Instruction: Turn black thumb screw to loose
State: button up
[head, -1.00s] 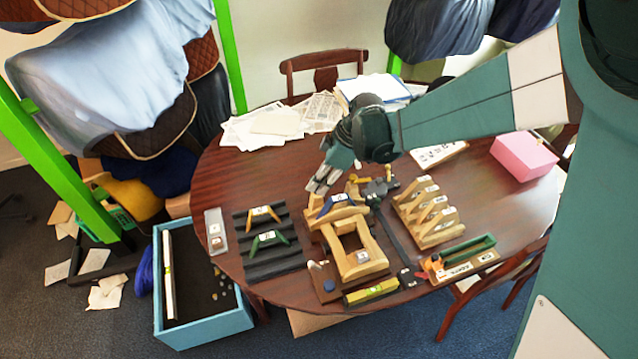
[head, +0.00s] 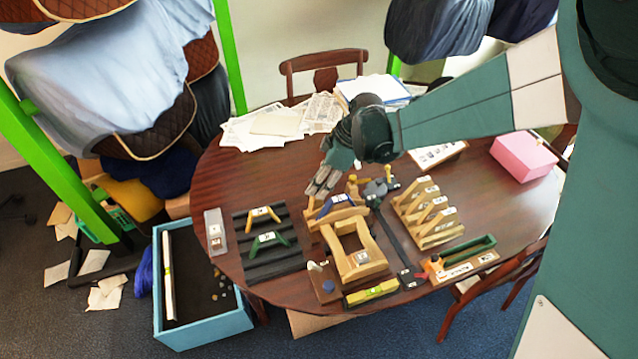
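I cannot pick out the black thumb screw for certain at this size. A dark clamp-like part (head: 376,190) with yellow handles stands at the back of the fixture, at the top of a dark bar (head: 392,236). A wooden saddle frame (head: 345,243) stands left of that bar. A blue bridge-shaped piece (head: 336,205) is at its back end. My gripper (head: 319,190) points down just above and behind the blue piece, left of the dark part. It seems to hold nothing, but the gap between its fingers is too small to judge.
A black ribbed rack (head: 268,255) with yellow and green bridge pieces is to the left. A wooden slotted rack (head: 428,213) and a tray with a green channel (head: 462,257) are to the right. Papers (head: 275,122) and a pink box (head: 524,156) lie farther back.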

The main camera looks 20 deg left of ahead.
jog(key=v, duration=1.2)
dwell(0.4)
jog(key=shift+d, duration=0.2)
jog(key=s+d+r+m+t, duration=0.2)
jog(key=d+r+m, duration=0.15)
jog(key=d, duration=0.55)
jog(key=s+d+r+m+t+h, duration=0.15)
jog(key=d+m, duration=0.25)
jog(key=d, duration=0.5)
jog(key=s+d+r+m+t+y, duration=0.1)
jog(key=d+r+m, duration=0.3)
jog(key=d, duration=0.5)
jog(key=s+d+f+m+t+h, duration=0.1)
jog(key=s+d+m, duration=0.4)
jog(key=d, duration=0.5)
jog(key=s+d+f+m+t+h, duration=0.1)
jog(key=s+d+m, duration=0.4)
jog(key=d, duration=0.5)
jog(key=s+t+h, duration=0.1)
jog(key=s+t, duration=0.1)
jog(key=shift+s+h, duration=0.35)
jog(key=shift+s, duration=0.05)
